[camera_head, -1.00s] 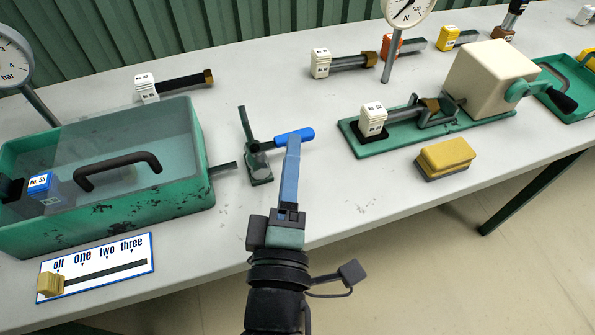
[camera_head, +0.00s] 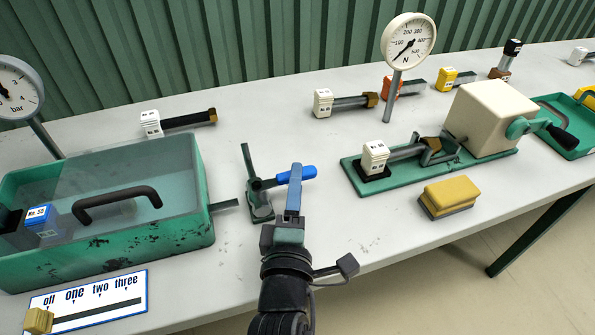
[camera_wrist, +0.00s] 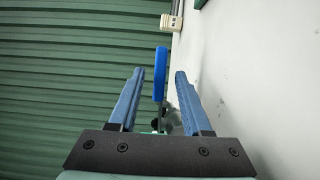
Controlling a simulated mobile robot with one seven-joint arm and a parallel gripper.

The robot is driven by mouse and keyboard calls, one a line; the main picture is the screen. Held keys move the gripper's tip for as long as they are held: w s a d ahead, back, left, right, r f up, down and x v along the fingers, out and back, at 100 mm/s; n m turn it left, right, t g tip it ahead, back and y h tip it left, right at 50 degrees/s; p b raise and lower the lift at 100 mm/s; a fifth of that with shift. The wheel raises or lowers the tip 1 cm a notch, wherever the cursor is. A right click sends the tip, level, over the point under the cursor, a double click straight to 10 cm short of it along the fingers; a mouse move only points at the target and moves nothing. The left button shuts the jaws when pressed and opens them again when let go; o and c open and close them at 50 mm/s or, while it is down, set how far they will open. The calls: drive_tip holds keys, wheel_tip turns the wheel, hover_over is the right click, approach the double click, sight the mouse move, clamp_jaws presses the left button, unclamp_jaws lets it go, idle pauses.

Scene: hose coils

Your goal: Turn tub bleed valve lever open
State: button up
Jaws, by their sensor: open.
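The bleed valve (camera_head: 261,199) is a dark green fitting standing just right of the green tub (camera_head: 110,250). Its blue lever (camera_head: 296,173) points to the right in the head view. My gripper (camera_head: 294,180) is at the lever, with its blue fingers pointing away from me. In the wrist view the lever (camera_wrist: 160,72) stands upright in the picture between the two spread fingers of my gripper (camera_wrist: 158,78).
A slider panel (camera_head: 88,302) marked off to three lies in front of the tub. A yellow sponge-like block (camera_head: 449,196) and a green crank rig (camera_head: 400,178) lie to the right. A round N gauge (camera_head: 408,40) stands behind. The table around the valve is mostly clear.

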drive_tip(key=shift+w+d, duration=0.1)
drive_tip(key=shift+w, duration=1.35)
clamp_jaws()
idle(0.4)
